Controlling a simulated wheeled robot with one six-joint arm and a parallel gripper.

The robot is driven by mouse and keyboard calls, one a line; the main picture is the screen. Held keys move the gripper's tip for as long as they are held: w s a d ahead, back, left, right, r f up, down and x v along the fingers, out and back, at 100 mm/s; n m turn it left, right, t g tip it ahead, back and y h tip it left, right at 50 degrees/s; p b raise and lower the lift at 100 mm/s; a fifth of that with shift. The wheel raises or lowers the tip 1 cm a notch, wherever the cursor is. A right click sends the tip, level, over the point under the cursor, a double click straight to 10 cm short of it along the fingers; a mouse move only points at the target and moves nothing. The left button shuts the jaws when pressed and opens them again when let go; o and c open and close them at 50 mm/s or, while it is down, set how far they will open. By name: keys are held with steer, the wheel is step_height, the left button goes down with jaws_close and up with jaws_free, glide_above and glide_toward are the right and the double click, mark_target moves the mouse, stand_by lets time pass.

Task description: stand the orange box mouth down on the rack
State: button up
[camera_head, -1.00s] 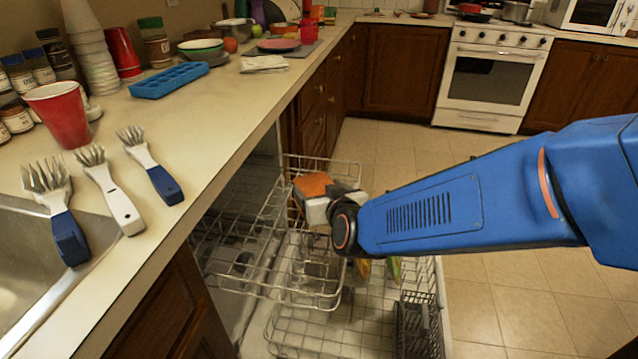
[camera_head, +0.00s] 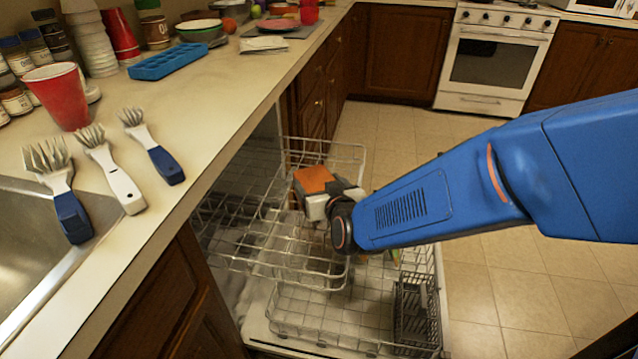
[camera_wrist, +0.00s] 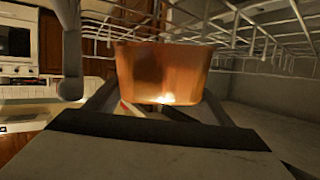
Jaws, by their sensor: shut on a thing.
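The orange box (camera_head: 313,180) is in my gripper (camera_head: 318,203), at the upper rack's right end in the head view. In the wrist view the box (camera_wrist: 165,75) sits between the dark fingers, with rack wires just beyond it. My gripper is shut on it. The wire upper rack (camera_head: 270,262) of the dishwasher is pulled out, and its wires also show in the wrist view (camera_wrist: 265,35). I cannot tell whether the box touches the rack or which way its mouth faces. My wrist hides part of the box.
The lower rack (camera_head: 300,320) with a grey basket (camera_head: 412,310) lies below. The counter (camera_head: 215,105) on the left holds brushes (camera_head: 150,145), a red cup (camera_head: 60,95) and a blue tray (camera_head: 178,60). Open floor (camera_head: 500,285) is on the right.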

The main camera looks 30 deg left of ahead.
steer(key=shift+s+d+f, duration=0.1)
steer(key=shift+d+f, duration=0.05)
steer(key=shift+f, duration=0.35)
steer(key=shift+d+f, duration=0.15)
steer(key=shift+f, duration=0.35)
steer(key=o, duration=1.7)
steer(key=v, duration=0.5)
steer(key=r+v, duration=0.1)
steer(key=v, duration=0.5)
steer(key=r+v, duration=0.1)
steer(key=v, duration=0.5)
steer(key=shift+s+a, duration=0.1)
steer(key=shift+a, duration=0.1)
steer(key=shift+d, duration=0.1)
